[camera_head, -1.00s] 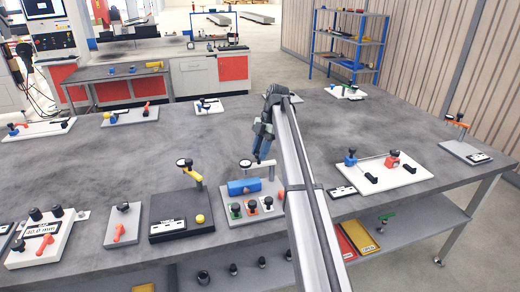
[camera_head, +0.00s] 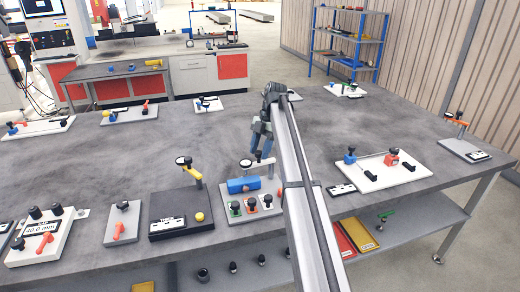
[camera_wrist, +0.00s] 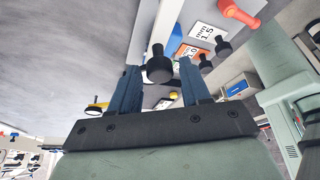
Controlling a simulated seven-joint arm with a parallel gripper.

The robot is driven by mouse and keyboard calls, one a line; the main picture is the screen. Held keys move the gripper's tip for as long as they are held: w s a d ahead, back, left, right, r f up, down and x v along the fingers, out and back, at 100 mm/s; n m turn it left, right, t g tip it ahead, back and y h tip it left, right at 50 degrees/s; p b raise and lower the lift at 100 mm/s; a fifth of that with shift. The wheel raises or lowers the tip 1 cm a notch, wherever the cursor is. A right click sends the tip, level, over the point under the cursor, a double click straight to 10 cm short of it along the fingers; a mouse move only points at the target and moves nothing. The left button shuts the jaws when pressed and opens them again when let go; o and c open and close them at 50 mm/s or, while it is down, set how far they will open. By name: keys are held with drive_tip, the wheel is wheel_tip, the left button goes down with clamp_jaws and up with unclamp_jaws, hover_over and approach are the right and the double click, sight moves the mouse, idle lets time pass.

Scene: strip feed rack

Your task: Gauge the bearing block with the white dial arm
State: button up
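The white dial arm shows in the wrist view as a pale bar (camera_wrist: 166,22) ending in a black knob (camera_wrist: 158,68). My gripper (camera_head: 261,148) is just above and behind the dial arm's post, fingers pointing down. In the wrist view my gripper (camera_wrist: 160,88) is open, with the knob showing between its fingers. I cannot tell whether it touches the knob.
The plate's front has green, orange and white labelled spots with black knobs (camera_head: 251,204). To the left stands a dark plate (camera_head: 165,208) with a yellow dial arm (camera_head: 194,173). A white plate (camera_head: 385,174) with blue and red fixtures lies right. The table's middle is clear.

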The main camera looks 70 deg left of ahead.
drive_tip(key=shift+o, duration=0.7)
drive_tip(key=w+a+m+y, duration=0.35)
drive_tip(key=m+y, duration=0.25)
drive_tip(key=m, duration=0.9)
drive_tip(key=s+a+r+v, duration=0.1)
drive_tip(key=a+v, duration=0.1)
drive_tip(key=v, duration=1.2)
drive_tip(key=w+d+f+m+t, duration=0.1)
drive_tip(key=w+d+f+m, duration=0.2)
drive_tip(key=w+d+f, duration=0.4)
drive_tip(key=w+d+f+m, duration=0.2)
drive_tip(key=w+d+f, duration=0.6)
drive_tip(key=w, duration=0.6)
drive_tip(key=shift+w+d+f+m+t+h, duration=0.2)
drive_tip(key=shift+f+m+t+h, duration=0.2)
drive_tip(key=shift+f, duration=0.55)
drive_tip(key=shift+c, duration=0.5)
